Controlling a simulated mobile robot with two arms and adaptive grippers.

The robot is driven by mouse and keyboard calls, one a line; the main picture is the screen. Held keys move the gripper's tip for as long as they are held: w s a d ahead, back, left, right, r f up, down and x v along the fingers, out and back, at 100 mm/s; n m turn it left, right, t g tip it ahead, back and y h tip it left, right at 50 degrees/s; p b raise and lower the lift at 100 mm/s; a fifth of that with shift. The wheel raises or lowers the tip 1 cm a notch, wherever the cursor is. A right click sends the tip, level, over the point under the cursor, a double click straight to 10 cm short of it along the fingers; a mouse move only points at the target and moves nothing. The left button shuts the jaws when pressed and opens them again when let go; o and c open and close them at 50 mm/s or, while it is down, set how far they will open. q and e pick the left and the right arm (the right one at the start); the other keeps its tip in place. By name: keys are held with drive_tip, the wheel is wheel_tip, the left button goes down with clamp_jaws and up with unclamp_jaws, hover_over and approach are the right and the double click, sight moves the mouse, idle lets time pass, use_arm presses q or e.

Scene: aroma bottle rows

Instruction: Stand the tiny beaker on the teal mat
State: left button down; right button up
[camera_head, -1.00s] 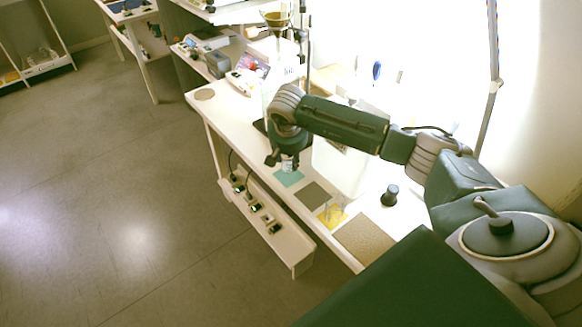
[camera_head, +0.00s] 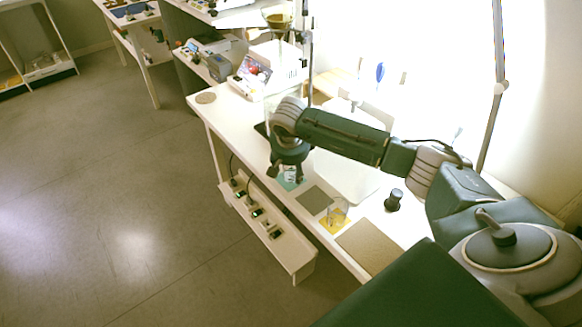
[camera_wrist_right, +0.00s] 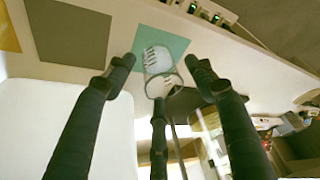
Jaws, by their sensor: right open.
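The tiny beaker (camera_wrist_right: 158,66) is clear with white markings. In the right wrist view it sits over the teal mat (camera_wrist_right: 178,42), its rim toward my camera, and appears to stand upright on it. My right gripper (camera_wrist_right: 163,80) is open, with its three dark fingers spread around the beaker. In the head view my right gripper (camera_head: 287,172) is low over the teal mat (camera_head: 291,185), with the beaker (camera_head: 290,174) showing between the fingers. The mat is partly hidden by the gripper there. My left gripper is not in view.
A grey mat (camera_head: 314,200), a yellow mat (camera_head: 329,226) with a clear object on it, and a tan mat (camera_head: 369,247) lie along the bench. A dark knob-like object (camera_head: 394,200) stands to the right. A low shelf with small devices (camera_head: 257,212) runs below the front edge.

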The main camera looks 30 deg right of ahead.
drive_tip(key=b+v, duration=0.1)
drive_tip(key=v, duration=1.1)
